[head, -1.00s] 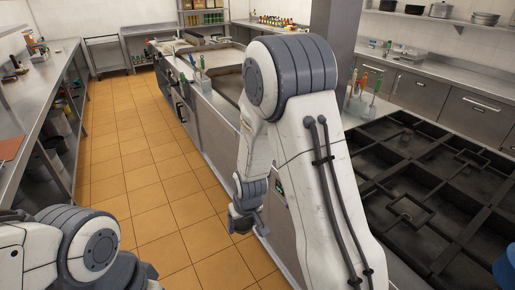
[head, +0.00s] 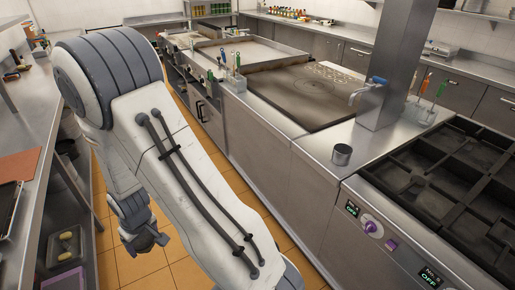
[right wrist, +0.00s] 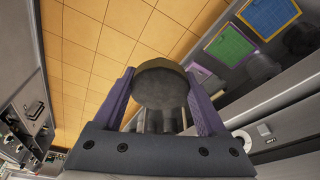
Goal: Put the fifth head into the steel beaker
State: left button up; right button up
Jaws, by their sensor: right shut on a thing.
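The steel beaker (head: 341,154) stands upright on the steel counter, just left of the black grate in the head view. My right gripper (head: 152,242) hangs low over the floor at the left of the head view, well away from the beaker. In the right wrist view its purple fingers (right wrist: 160,112) are shut on a dark olive-grey head (right wrist: 162,84) with a round top and a narrower lower part. I cannot tell from its look whether this is the fifth head. My left gripper is not in view.
The black grate (head: 440,178) fills the right side. A tap (head: 370,90) and a steel pillar (head: 395,65) stand behind the beaker. A flat griddle (head: 305,95) lies farther back. Shelving (head: 25,205) with trays runs along the left. The counter around the beaker is clear.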

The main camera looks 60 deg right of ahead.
aim_at(341, 160)
jog(key=z, duration=0.15)
jog(key=i, duration=0.95)
jog(key=z, duration=1.25)
jog(key=i, duration=0.75)
jog(key=z, duration=0.8)
